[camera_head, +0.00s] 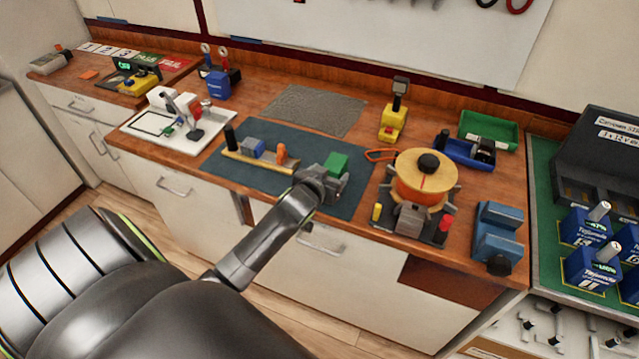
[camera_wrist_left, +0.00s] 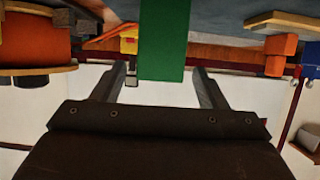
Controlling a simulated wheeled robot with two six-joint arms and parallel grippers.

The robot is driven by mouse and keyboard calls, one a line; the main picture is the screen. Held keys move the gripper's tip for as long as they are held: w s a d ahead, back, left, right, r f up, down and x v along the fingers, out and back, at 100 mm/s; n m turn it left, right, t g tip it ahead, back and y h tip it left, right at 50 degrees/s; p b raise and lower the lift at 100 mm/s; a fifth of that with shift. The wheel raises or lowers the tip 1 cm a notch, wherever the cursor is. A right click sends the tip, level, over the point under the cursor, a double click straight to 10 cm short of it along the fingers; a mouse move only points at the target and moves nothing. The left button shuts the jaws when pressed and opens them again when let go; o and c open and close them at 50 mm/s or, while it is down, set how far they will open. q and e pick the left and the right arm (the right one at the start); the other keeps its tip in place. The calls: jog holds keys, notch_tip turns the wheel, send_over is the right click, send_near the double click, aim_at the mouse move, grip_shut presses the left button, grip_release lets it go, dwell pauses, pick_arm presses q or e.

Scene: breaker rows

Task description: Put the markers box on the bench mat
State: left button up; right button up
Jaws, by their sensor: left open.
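The dark blue-green bench mat (camera_head: 308,148) lies in the middle of the wooden bench. A plain green box (camera_head: 337,162) is over the mat's right part; I cannot read a label, so I cannot tell if it is the markers box. My left gripper (camera_head: 334,184) is open just in front of it, over the mat. In the left wrist view the green box (camera_wrist_left: 163,40) shows between the two fingers, with a gap on each side. I cannot tell whether the box rests on the mat. My right gripper is out of view.
A wooden rail with several blocks (camera_head: 262,160) lies on the mat's left part. Right of the mat stand an orange spool (camera_head: 424,180), a yellow tool (camera_head: 392,120) and a blue vise-like device (camera_head: 497,232). A grey mat (camera_head: 314,108) at the back is clear.

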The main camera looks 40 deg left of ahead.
pick_arm(q)
jog(key=v, duration=0.6)
jog(key=shift+s+b, duration=0.3)
jog(key=shift+b, duration=0.05)
jog(key=shift+d+r, duration=0.1)
jog(key=shift+d, duration=0.05)
